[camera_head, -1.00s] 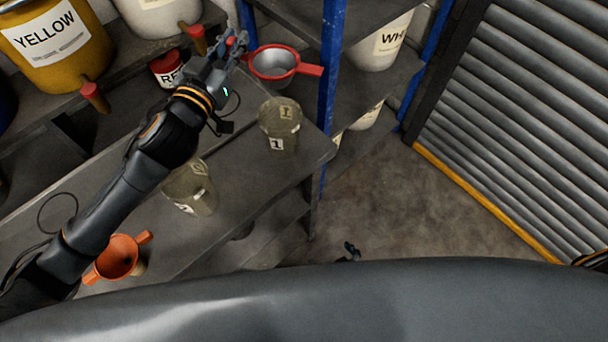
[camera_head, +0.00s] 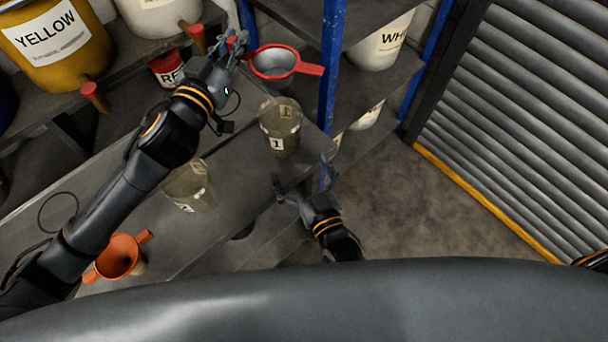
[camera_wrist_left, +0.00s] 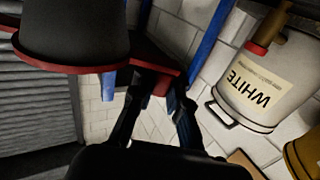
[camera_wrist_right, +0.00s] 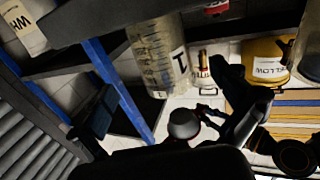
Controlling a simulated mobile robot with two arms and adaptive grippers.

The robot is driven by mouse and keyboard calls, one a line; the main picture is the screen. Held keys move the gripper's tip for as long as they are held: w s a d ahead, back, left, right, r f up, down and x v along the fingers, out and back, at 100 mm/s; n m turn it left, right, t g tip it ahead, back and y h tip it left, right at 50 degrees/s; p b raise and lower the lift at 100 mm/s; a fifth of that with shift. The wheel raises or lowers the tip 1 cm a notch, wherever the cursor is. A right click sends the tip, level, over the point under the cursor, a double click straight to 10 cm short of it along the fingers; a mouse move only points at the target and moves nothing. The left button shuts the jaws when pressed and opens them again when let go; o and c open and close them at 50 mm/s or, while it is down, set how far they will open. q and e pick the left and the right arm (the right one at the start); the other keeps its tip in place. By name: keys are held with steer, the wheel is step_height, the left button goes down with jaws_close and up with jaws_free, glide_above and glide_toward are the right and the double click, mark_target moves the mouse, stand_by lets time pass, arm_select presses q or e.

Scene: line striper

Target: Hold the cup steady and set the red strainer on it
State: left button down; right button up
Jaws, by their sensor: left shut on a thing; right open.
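The red strainer (camera_head: 274,64) has a red rim, a grey bowl and red handles. My left gripper (camera_head: 238,42) is shut on its left handle and holds it above the table's far right end; its dark bowl fills the top left of the left wrist view (camera_wrist_left: 72,35). A translucent cup labelled 1 (camera_head: 281,127) stands upright near the table's right end, below the strainer in the head view. My right gripper (camera_head: 303,178) is open and empty, just below that cup and apart from it. The cup also shows upside down in the right wrist view (camera_wrist_right: 158,55).
A second translucent cup (camera_head: 190,186) stands left of the first, partly behind my left arm. An orange strainer (camera_head: 117,257) sits at the table's (camera_head: 240,200) near left. A blue shelf post (camera_head: 329,75) rises right of the red strainer. Paint buckets (camera_head: 50,40) line the back shelf.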

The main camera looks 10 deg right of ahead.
mark_target(289, 147)
steer(key=x, duration=0.9)
steer(key=shift+w+a, duration=0.1)
steer(key=c, duration=1)
arm_select(q)
steer(key=shift+s+d+f+n+y, duration=0.2)
steer(key=shift+f+n+y, duration=0.1)
steer(key=shift+y, duration=0.2)
steer(key=shift+s+f+n+t+y, duration=0.15)
steer(key=shift+s+n+t+y, duration=0.1)
steer(key=shift+n+t+y, duration=0.2)
step_height(289, 147, down, 11)
steer(key=a+n+y, duration=0.1)
steer(key=y, duration=0.1)
steer(key=shift+s+y, duration=0.35)
steer(key=shift+s, duration=0.1)
